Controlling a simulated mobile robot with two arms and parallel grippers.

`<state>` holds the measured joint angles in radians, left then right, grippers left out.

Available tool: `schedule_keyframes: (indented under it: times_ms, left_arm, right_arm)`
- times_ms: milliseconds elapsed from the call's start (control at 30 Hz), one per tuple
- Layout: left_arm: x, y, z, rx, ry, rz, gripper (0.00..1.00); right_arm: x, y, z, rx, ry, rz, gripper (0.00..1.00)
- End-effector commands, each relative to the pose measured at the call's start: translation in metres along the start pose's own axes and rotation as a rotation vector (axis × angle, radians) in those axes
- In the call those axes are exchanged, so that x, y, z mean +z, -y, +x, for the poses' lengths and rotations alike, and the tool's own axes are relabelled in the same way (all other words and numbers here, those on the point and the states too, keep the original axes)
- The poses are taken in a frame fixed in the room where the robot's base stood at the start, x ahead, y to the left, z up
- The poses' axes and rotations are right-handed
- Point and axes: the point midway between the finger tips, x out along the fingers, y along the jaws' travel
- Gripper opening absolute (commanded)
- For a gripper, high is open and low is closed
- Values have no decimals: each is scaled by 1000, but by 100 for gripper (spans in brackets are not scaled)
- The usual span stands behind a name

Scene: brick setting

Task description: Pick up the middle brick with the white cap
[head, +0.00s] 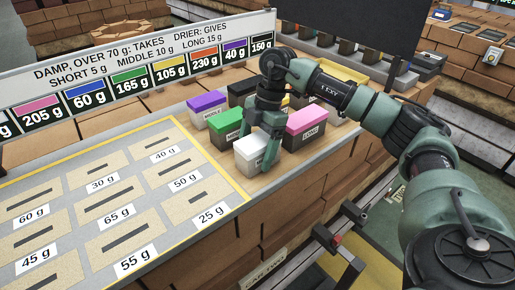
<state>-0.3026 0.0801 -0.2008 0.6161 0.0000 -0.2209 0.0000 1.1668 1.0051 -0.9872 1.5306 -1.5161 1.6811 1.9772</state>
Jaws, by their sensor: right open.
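The white-capped brick (250,156) stands upright at the front of a group of capped bricks on the brick counter. A short dark mark shows on its front, too small to read. My right gripper (261,146) points down over it, jaws open. One finger is beside or behind the cap and the other is in front of its right side; I cannot tell if they touch it. My left gripper is not in view.
A green-capped brick (227,117), a purple-capped brick (207,104) and a pink-capped brick (307,122) stand close by. Black and yellow caps are partly hidden behind my gripper. A board with weight labels (128,205) lies left. A sign (140,70) stands behind.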

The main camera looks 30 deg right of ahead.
Motion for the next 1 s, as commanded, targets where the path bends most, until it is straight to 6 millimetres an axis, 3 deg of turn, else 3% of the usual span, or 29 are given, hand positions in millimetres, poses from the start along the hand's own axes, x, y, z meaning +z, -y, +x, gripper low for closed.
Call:
schedule_keyframes:
  times_ms: [167, 933, 1000]
  left_arm:
    - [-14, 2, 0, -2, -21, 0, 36]
    - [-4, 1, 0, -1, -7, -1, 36]
    - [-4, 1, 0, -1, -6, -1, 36]
  right_arm:
    - [0, 0, 0, 0, 0, 0, 80]
    - [2, 0, 5, 0, 0, 0, 80]
    - [2, 0, 5, 0, 0, 0, 61]
